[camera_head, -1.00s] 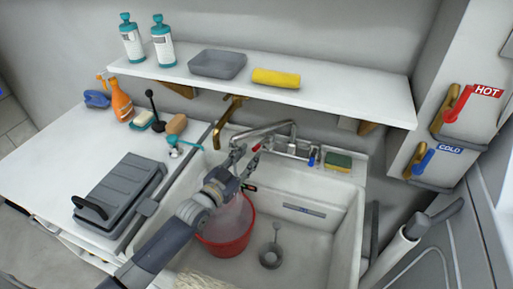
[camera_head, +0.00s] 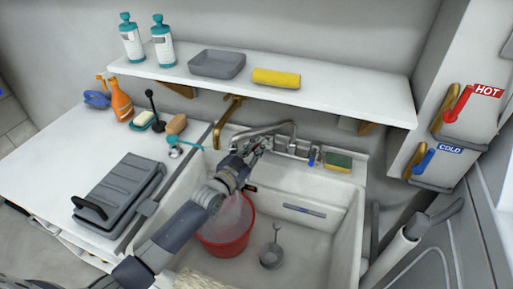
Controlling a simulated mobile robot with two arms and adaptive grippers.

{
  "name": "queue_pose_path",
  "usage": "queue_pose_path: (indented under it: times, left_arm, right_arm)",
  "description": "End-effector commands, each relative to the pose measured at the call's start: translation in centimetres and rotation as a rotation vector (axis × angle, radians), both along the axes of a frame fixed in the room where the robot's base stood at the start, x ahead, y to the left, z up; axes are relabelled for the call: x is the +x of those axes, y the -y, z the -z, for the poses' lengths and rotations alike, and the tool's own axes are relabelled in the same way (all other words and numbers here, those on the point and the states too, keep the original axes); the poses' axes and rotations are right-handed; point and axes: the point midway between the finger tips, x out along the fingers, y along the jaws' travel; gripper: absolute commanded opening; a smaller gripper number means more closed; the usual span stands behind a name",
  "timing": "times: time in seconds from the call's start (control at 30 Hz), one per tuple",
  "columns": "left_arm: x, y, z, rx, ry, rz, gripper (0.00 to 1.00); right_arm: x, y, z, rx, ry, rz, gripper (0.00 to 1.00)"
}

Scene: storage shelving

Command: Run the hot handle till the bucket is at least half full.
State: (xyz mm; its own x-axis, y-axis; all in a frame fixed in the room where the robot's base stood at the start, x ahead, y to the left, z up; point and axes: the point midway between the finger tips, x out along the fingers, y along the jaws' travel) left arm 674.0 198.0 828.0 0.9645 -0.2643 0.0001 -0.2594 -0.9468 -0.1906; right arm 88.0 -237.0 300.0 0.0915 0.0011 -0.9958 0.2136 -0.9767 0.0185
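A red bucket (camera_head: 226,246) stands in the white sink, partly covered by my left arm. A pale, translucent patch shows in its mouth; I cannot tell the water level. The metal faucet (camera_head: 283,126) is at the back of the sink. Its blue handle (camera_head: 312,159) is on the right; a red handle is not clearly visible, and my gripper covers the left side. My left gripper (camera_head: 257,148) is at the faucet's left end, above the bucket; its finger opening is too small to judge. My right gripper is not in view.
A red lever (camera_head: 458,104) under a HOT sign and a blue lever (camera_head: 424,161) under a COLD sign are on the right wall. A shelf (camera_head: 330,105) overhangs the faucet. A sponge (camera_head: 338,161) lies right of it.

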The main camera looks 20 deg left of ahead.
Motion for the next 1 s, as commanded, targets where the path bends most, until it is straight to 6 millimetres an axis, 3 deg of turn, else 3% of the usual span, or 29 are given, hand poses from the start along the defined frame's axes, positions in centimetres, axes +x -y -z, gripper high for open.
queue_pose_path:
  times: [0.17,0.7,1.0]
  left_arm:
    - [0.0,0.0,-0.1,-0.001,0.0,-0.004,0.0]
    - [-0.1,1.5,-0.5,-0.007,0.006,-0.166,0.0]
    - [-0.2,1.9,-0.3,-0.001,0.005,-0.208,0.0]
  right_arm:
    - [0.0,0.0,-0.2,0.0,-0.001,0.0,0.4]
    - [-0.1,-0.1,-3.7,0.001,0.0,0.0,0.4]
    - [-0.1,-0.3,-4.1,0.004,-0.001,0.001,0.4]
